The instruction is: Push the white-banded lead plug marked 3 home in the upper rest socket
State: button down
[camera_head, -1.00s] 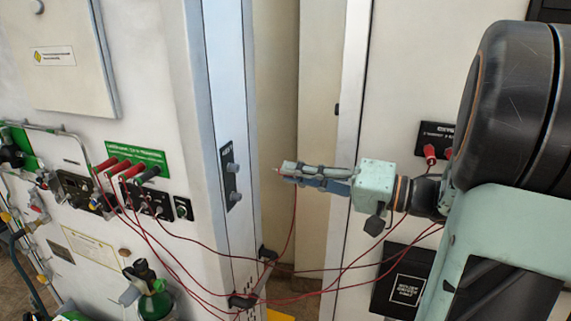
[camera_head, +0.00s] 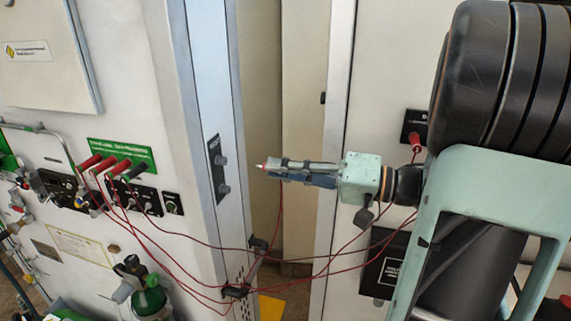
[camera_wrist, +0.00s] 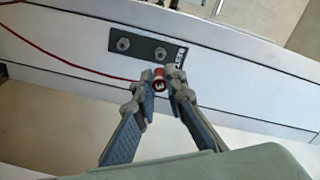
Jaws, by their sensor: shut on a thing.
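My gripper (camera_head: 270,167) is shut on the lead plug (camera_wrist: 159,77), whose red end with a pale, marked centre shows between the fingertips (camera_wrist: 157,90) in the wrist view. The mark looks like a 3 but is small. A red lead hangs below my gripper. The dark rest plate (camera_head: 216,178) is on the pale column, left of my gripper and apart from it. It bears the upper rest socket (camera_head: 221,160) and the lower rest socket (camera_head: 223,190). In the wrist view the upper socket (camera_wrist: 160,53) is just beyond the plug, nearer the label. Any white band is unclear.
Several plugs (camera_head: 120,168) sit in the left panel below a green sign (camera_head: 125,152). A gap separates the column from the right panel (camera_head: 385,70).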

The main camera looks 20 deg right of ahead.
jog(key=x, duration=0.3)
jog(key=shift+x, duration=1.2)
jog(key=shift+x, duration=1.3)
dwell(0.8)
jog(key=c, duration=1.9)
grip_release()
jog(key=shift+r, duration=0.1)
jog(key=shift+c, duration=0.2)
jog(key=shift+o, duration=0.3)
jog(key=v, duration=1.2)
